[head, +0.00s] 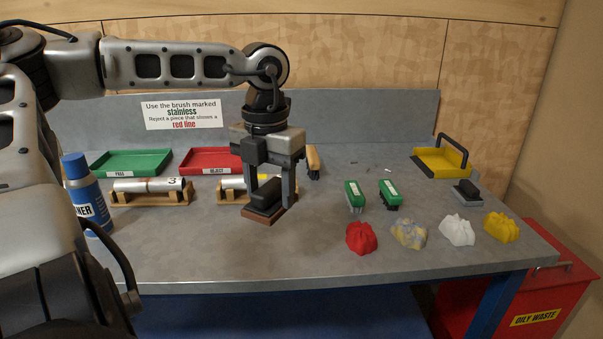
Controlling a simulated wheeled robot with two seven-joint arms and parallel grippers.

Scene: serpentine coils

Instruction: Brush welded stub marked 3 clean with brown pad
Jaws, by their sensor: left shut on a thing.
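The stub marked 3 (147,185) is a silvery cylinder lying across a wooden cradle (122,199) at the left of the bench. My left gripper (270,200) points down in mid-bench, right of that stub and apart from it. Its fingers are shut on the black grip of the brown pad (281,214). The brown pad is at or just above the bench top; I cannot tell which. A second stub (232,184) in its own cradle is partly hidden behind the gripper. My right gripper is not in view.
Green tray (130,162) and red tray (207,161) stand behind the stubs. A blue spray can (86,195) stands left of stub 3. Two green brushes (355,196), several rags (361,238) and a grey pad (467,192) lie right. The front bench is clear.

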